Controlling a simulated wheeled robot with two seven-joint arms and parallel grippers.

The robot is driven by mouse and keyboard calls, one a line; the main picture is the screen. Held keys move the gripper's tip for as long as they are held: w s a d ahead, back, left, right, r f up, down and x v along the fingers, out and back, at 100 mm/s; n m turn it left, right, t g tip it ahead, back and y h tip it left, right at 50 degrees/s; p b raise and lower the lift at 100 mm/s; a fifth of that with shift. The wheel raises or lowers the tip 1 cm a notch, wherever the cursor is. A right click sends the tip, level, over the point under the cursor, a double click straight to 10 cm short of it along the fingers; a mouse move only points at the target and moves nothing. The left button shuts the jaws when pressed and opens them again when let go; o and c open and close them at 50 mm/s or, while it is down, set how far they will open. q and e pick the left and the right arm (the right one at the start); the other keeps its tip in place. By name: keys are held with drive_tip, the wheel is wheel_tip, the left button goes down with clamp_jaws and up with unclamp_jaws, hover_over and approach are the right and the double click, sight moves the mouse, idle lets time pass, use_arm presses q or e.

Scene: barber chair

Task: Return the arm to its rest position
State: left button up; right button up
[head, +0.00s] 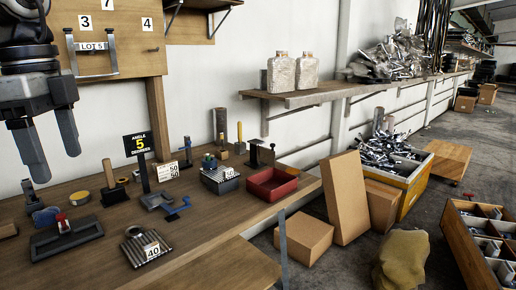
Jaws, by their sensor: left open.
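My left gripper (50,148) hangs at the upper left of the head view, in front of the wooden cabinet and above the left part of the workbench. Its two dark fingers point down and stand apart, with nothing between them. It touches nothing that I can see. My arm behind it comes in from the top left corner. My right gripper is not in the head view. No barber chair shows in this view.
The cabinet (120,40) with a metal handle is close behind. Cardboard boxes (344,196) stand on the floor at right.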

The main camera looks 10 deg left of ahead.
use_arm(q)
drive_tip(key=w+d+f+n+t+h+p, duration=0.15)
drive_tip(key=f+t+h, duration=0.4)
drive_tip(key=f, duration=0.85)
drive_tip(key=w+d+f+n+t+h+b, duration=0.1)
drive_tip(key=w+d+f+t+h, duration=0.3)
drive_tip(key=f, duration=0.9)
drive_tip(key=s+d+f+n+t+y+p, duration=0.1)
drive_tip(key=s+d+f+n+y, duration=0.5)
drive_tip(key=s+d+f+n, duration=0.3)
drive_tip(key=s+d+f, duration=0.4)
drive_tip(key=f, duration=0.3)
drive_tip(key=shift+d, duration=0.4)
drive_tip(key=shift+f+y, duration=0.1)
drive_tip(key=shift+y, duration=0.15)
